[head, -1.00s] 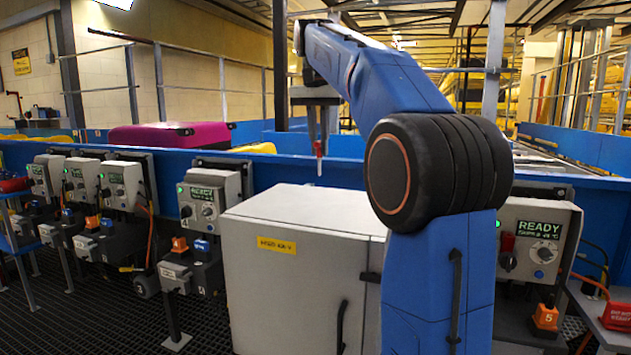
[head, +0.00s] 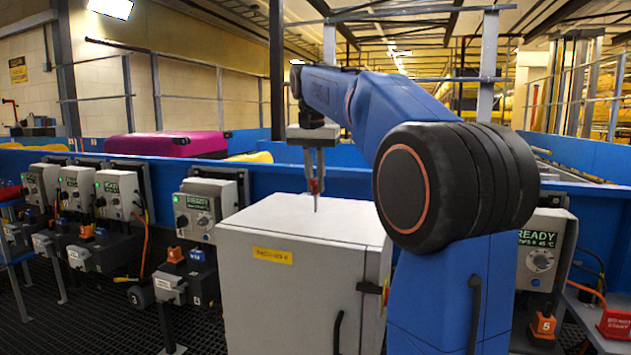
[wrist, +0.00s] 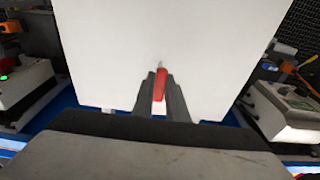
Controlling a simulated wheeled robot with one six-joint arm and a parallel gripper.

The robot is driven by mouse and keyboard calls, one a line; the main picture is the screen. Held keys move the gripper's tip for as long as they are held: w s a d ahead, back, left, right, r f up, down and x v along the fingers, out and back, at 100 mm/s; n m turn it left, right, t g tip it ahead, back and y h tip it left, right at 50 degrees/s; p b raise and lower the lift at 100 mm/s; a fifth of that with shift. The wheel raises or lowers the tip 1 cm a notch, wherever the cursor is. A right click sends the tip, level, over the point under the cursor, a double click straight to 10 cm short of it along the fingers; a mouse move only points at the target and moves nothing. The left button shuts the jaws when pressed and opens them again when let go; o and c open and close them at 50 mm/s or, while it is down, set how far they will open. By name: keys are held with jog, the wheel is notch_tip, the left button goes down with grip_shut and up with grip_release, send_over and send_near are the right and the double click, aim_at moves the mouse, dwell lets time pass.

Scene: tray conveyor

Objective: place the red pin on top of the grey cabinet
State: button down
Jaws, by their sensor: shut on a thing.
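My gripper (head: 314,184) is shut on the red pin (head: 314,187) and holds it upright, its thin grey tip pointing down. The tip appears just above or at the top of the grey cabinet (head: 300,222); I cannot tell whether it touches. In the wrist view, the red pin (wrist: 161,84) sits between the two dark fingers of my gripper (wrist: 161,92), with the cabinet's pale, bare top (wrist: 205,45) filling the view beyond it.
Control boxes with green displays (head: 204,211) line the blue conveyor wall (head: 265,180). A magenta suitcase (head: 165,145) lies on the conveyor behind. A red block (head: 614,323) sits on a side table at right. The cabinet top looks clear.

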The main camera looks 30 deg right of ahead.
jog(key=c, duration=1.8)
grip_release()
jog(key=shift+o, duration=0.2)
notch_tip(320, 180, up, 12)
jog(key=s+a, duration=0.1)
jog(key=shift+a, duration=0.2)
